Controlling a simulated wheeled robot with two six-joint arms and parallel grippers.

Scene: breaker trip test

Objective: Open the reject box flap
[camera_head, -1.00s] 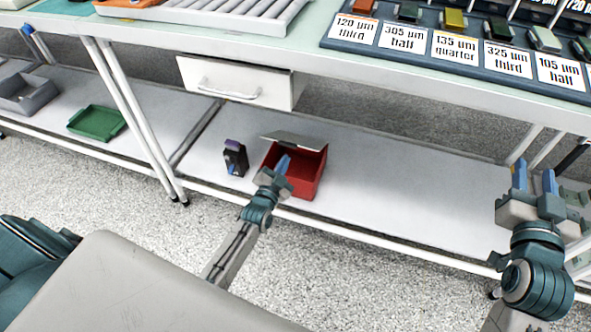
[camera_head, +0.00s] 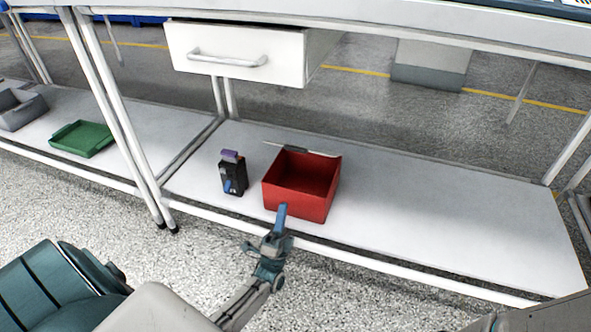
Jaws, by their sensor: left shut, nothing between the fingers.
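The red reject box (camera_head: 299,203) stands on the lower shelf under the drawer, and its inside shows empty from above. Its grey flap (camera_head: 289,147) is swung back behind the box's rear edge, seen almost edge-on, so the top is uncovered. My left gripper (camera_head: 281,214) is shut and empty, with blue fingertips just in front of the box's front wall. I cannot tell whether they touch it. My right gripper is not in view.
A black device with a purple top (camera_head: 233,174) stands on the shelf just left of the box. A white drawer (camera_head: 238,54) hangs above. A green tray (camera_head: 83,138) and a grey bin (camera_head: 20,108) lie farther left. The shelf right of the box is clear.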

